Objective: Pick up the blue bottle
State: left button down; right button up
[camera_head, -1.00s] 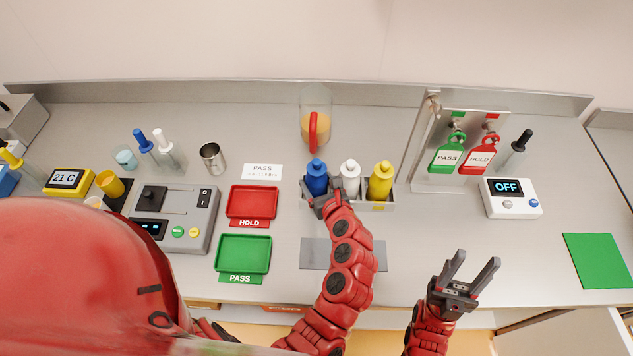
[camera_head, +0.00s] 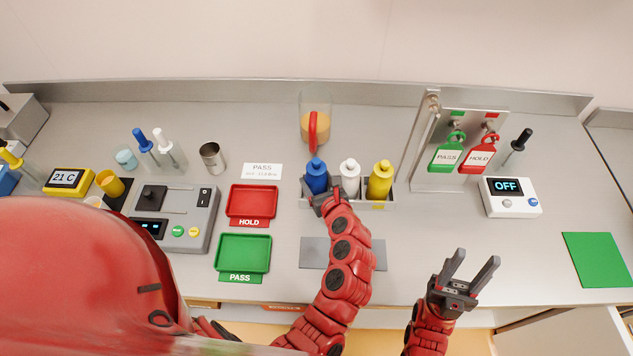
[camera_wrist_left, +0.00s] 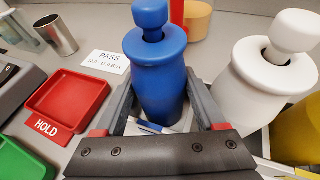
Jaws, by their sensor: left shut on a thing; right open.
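The blue bottle (camera_head: 316,174) stands upright at the left end of a grey holder (camera_head: 378,205), beside a white bottle (camera_head: 349,176) and a yellow bottle (camera_head: 380,180). My left gripper (camera_head: 322,194) is at the blue bottle and shut on it. In the left wrist view the blue bottle (camera_wrist_left: 156,70) is between the two fingers, with its lower end hidden behind the gripper. The white bottle (camera_wrist_left: 268,80) is close to the right finger there. My right gripper (camera_head: 468,272) is open and empty, low on the right in front of the bench.
A red HOLD tray (camera_head: 252,201) and a green PASS tray (camera_head: 243,253) lie left of the holder. A grey plate (camera_head: 312,253) lies in front.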

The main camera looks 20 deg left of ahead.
aim_at(317, 162)
pick_arm(q)
jog(key=shift+r, duration=0.15)
jog(key=shift+r+b, duration=0.45)
jog(key=shift+r, duration=4.15)
notch_tip(317, 162, up, 2)
jog(key=shift+r+p, duration=0.1)
jog(key=shift+p, duration=0.95)
notch_tip(317, 162, up, 4)
jog(key=p, duration=0.5)
jog(key=shift+f, duration=0.35)
jog(key=shift+f, duration=0.1)
